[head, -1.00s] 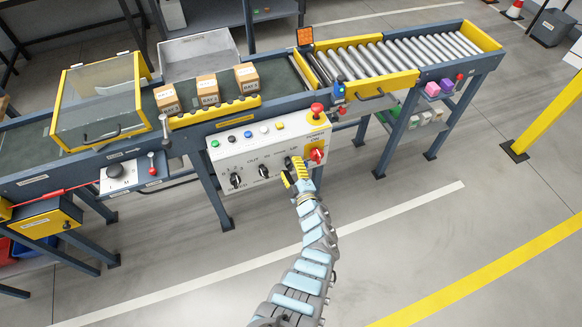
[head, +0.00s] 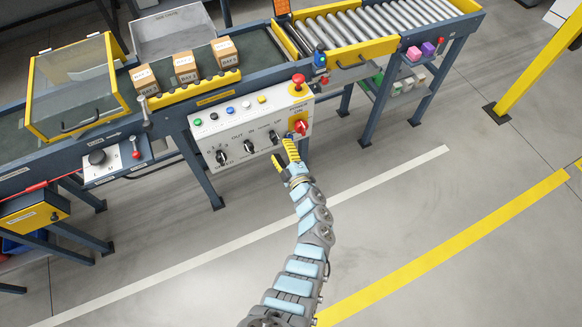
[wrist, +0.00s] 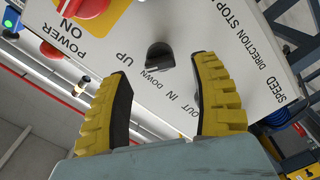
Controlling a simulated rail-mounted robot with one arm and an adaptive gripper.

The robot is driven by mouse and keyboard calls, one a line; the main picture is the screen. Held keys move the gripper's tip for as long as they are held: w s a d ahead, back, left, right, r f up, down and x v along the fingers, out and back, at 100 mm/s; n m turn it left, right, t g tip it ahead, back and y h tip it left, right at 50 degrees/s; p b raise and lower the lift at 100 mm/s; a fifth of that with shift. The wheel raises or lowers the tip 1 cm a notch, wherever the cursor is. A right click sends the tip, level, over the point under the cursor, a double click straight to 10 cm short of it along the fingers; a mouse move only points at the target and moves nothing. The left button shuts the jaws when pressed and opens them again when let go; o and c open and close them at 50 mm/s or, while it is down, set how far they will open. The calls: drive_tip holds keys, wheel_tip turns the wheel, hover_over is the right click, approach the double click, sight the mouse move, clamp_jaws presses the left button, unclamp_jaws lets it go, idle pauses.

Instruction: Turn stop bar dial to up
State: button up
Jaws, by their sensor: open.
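The stop bar dial is a black knob (head: 274,137) on the front of the white control panel (head: 205,137), with UP and DOWN lettered beside it. In the wrist view the dial (wrist: 160,56) shows ahead of my fingertips, roughly between them. I cannot surely tell which word it points at. My gripper (head: 282,152) has yellow ridged fingers and is open and empty, just below and right of the dial in the head view. In the wrist view the gripper (wrist: 166,72) has its fingers spread wide, with no finger clearly touching the dial.
A red power switch (head: 299,127) and a red mushroom button (head: 298,81) are at the panel's right end. The OUT/IN dial (head: 249,147) and speed dial (head: 221,158) are to the left. Cartons (head: 185,68) stand on the conveyor behind. The floor in front is clear.

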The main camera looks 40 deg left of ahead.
drive_tip(key=v, duration=0.7)
drive_tip(key=shift+s+d, duration=0.2)
drive_tip(key=shift+d, duration=0.1)
idle(0.4)
